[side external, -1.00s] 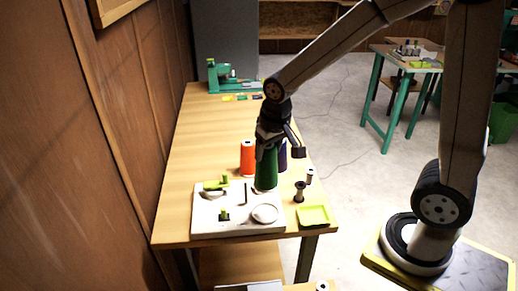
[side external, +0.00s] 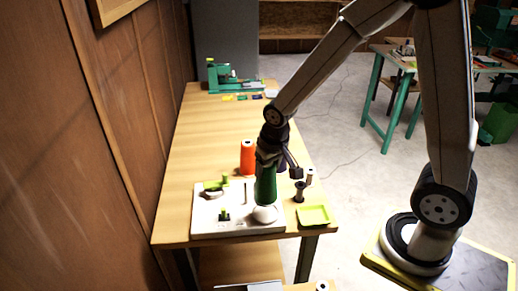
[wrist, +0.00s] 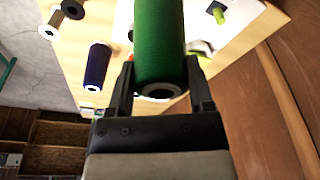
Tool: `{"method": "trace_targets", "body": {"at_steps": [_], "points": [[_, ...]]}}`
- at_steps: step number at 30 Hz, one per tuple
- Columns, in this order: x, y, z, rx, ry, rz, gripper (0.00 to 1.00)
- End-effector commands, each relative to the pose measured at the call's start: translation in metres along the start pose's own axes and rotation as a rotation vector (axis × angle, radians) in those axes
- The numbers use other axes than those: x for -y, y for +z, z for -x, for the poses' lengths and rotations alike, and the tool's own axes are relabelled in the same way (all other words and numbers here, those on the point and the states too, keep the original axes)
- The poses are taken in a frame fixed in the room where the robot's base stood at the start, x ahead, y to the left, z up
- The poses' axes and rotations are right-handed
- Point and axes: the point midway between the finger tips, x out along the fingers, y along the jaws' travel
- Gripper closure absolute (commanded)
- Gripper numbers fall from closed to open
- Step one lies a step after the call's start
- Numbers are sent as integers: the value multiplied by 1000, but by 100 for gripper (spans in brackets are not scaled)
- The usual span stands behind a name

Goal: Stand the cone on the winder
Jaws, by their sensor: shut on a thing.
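The green cone (side external: 266,186) is upright in my gripper (side external: 267,163), which is shut on its upper part. The winder appears to be the white board (side external: 238,230) at the near end of the bench, with a pale round disc (side external: 265,215) and small green fittings (side external: 224,214). The cone's base is at or just above the disc; I cannot tell whether they touch. In the wrist view the green cone (wrist: 158,42) sits between the two fingers of my gripper (wrist: 160,85), and its far end is out of frame.
An orange cone (side external: 248,157) stands behind the board. A dark purple cone (wrist: 97,66) shows in the wrist view. Small spools (side external: 299,191) and a yellow-green tray (side external: 314,215) are at the right bench edge. A green machine (side external: 222,76) stands far back; the mid-bench is clear.

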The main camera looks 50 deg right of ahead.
Motion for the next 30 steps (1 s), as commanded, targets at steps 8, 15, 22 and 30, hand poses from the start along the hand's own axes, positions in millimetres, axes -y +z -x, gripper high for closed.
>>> {"method": "trace_targets", "body": {"at_steps": [8, 15, 22, 30], "points": [[0, 4, -18, 3, 0, 1, 80], [0, 6, -28, 2, 0, 0, 80], [0, 6, -29, 0, -1, 0, 80], [0, 6, -29, 0, -1, 0, 80]]}}
